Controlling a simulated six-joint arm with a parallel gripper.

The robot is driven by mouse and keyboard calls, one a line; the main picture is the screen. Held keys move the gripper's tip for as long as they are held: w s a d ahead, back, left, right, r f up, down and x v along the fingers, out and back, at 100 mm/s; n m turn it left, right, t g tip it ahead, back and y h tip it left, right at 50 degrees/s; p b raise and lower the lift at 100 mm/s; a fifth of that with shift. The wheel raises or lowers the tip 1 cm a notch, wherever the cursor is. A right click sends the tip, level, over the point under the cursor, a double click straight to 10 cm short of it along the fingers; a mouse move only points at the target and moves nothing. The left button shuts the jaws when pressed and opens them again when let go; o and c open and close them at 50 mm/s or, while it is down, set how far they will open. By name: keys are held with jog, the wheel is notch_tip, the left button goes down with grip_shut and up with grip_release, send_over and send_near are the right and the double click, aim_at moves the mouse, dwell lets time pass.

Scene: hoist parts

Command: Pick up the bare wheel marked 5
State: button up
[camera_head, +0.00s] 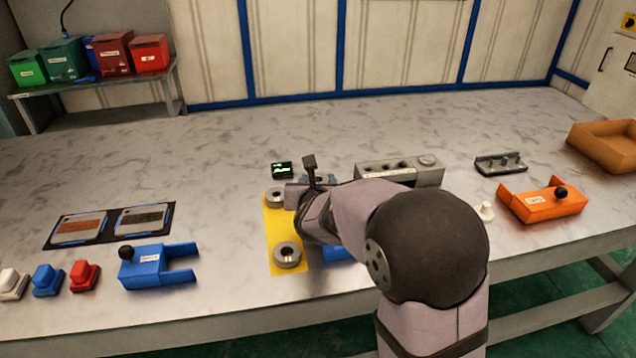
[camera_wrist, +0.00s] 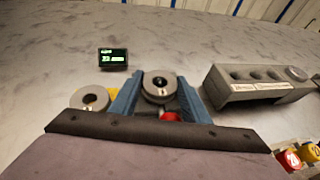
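Two grey ring-shaped bare wheels lie on a yellow mat (camera_head: 280,228): the far wheel (camera_head: 275,198) and the near wheel (camera_head: 287,255). I cannot read a number on either. My gripper (camera_head: 297,197) is above the mat's right edge, close to the far wheel. That view also shows a grey wheel (camera_wrist: 90,98) beside yellow at the left.
A small display (camera_head: 281,170) stands behind the mat. A grey block with holes (camera_head: 400,172) is at the back right. A blue forked part (camera_head: 158,267) lies left, an orange one (camera_head: 540,204) right. My arm hides the table just right of the mat.

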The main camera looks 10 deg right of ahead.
jog(key=c, duration=0.5)
jog(key=shift+r+p, duration=1.9)
jog(key=shift+r, duration=3.2)
jog(key=shift+c, duration=0.2)
